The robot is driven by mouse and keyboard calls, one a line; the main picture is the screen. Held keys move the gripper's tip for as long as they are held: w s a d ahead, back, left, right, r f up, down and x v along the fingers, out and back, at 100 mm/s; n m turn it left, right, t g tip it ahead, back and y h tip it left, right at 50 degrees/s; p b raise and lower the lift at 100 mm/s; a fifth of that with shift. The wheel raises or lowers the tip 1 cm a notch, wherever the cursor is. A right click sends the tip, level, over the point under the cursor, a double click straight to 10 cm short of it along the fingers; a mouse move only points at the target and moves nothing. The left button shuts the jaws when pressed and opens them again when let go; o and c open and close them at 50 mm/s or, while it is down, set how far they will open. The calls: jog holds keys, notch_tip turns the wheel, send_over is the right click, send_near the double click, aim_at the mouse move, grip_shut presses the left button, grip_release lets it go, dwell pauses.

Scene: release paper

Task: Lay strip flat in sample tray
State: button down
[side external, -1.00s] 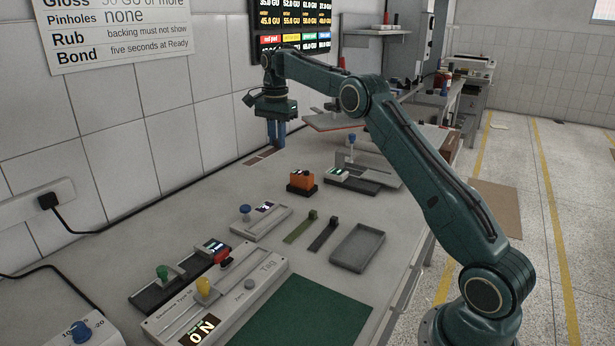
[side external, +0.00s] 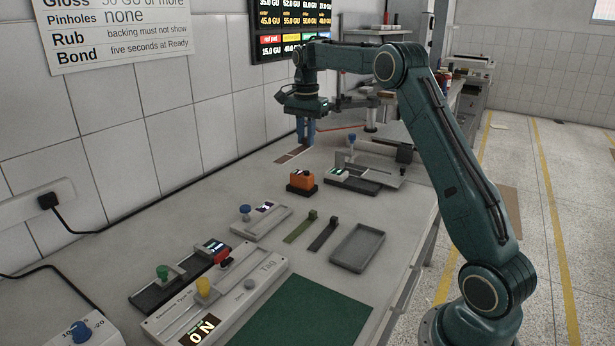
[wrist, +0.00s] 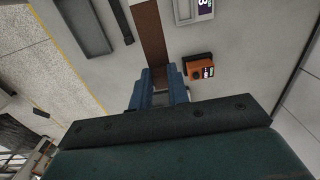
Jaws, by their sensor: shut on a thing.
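A brown strip (side external: 292,154) is held in my gripper (side external: 305,142), above the bench near the wall. In the wrist view the strip (wrist: 149,32) runs out from between the blue fingers (wrist: 160,72), which are shut on it. The sample tray is most likely the shallow grey rectangular tray (side external: 358,248) on the bench's right side. It looks empty and also shows at the upper left of the wrist view (wrist: 112,52). My gripper is behind the tray and to its left, well apart from it.
An orange block device (side external: 301,181) stands between my gripper and the tray's side of the bench. A green strip (side external: 298,230) and a black strip (side external: 321,237) lie left of the tray. A gauge with a blue knob (side external: 245,211) is farther left. A green mat (side external: 300,315) lies in front.

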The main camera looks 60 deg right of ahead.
jog(key=s+d, duration=0.1)
jog(key=s, duration=0.7)
send_over(364, 236)
jog(key=shift+f, duration=1.05)
notch_tip(364, 236, down, 16)
jog(key=shift+r, duration=0.15)
jog(key=shift+f, duration=2.15)
jog(key=shift+f, duration=0.1)
